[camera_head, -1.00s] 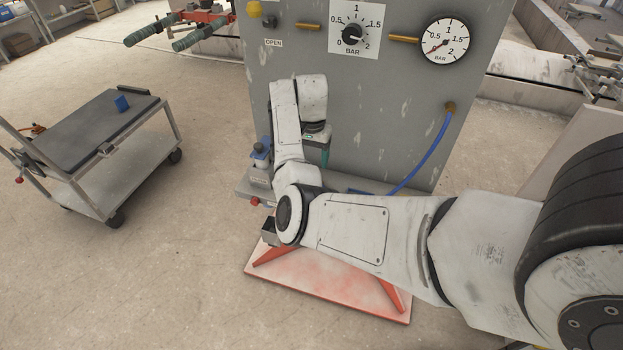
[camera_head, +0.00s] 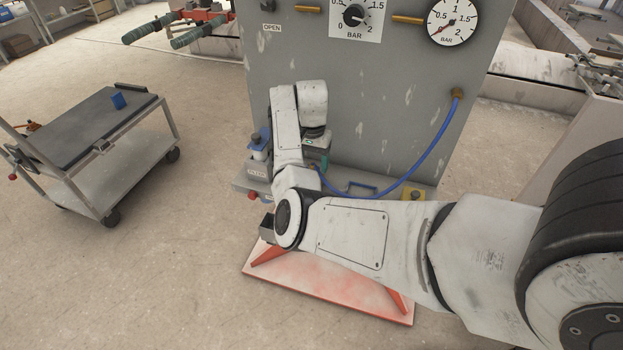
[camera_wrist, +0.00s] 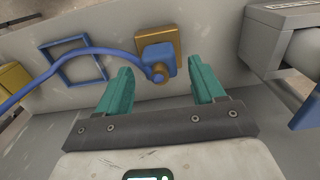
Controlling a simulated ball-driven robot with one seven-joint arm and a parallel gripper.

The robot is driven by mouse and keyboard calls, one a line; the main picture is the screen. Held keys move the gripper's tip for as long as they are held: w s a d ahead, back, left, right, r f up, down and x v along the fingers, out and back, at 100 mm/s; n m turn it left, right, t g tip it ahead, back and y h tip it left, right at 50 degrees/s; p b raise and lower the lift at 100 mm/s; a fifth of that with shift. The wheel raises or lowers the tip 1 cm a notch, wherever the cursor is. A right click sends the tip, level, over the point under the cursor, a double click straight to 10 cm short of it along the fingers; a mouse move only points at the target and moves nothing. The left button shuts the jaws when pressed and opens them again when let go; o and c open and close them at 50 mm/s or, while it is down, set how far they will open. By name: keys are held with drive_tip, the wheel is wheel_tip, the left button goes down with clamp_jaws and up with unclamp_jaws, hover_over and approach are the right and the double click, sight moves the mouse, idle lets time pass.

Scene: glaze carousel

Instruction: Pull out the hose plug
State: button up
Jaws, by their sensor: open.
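The blue hose plug (camera_wrist: 160,66) sits against a yellow socket plate (camera_wrist: 158,36) on the grey panel in the wrist view. A blue hose (camera_wrist: 95,50) runs from it to the left; in the head view the hose (camera_head: 433,146) hangs from a brass fitting on the panel. My gripper (camera_wrist: 164,84) has teal fingers spread apart and empty. The plug lies ahead of the gap between them, apart from both fingers as far as I can tell. In the head view my arm hides the plug and most of my gripper.
A blue square frame (camera_wrist: 72,66) is on the panel left of the plug. A grey housing (camera_wrist: 290,35) stands to the right. A pressure gauge (camera_head: 453,20) and a dial (camera_head: 353,15) are higher up. A cart (camera_head: 80,135) stands at left on open floor.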

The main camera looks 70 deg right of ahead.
sight(312, 164)
drive_tip(key=shift+f+b, duration=0.6)
drive_tip(key=shift+f, duration=1.15)
drive_tip(key=shift+p, duration=0.55)
drive_tip(key=shift+c, duration=0.3)
clamp_jaws()
drive_tip(key=shift+r, duration=0.15)
drive_tip(key=shift+r+p, duration=2.85)
drive_tip(key=shift+p, duration=0.1)
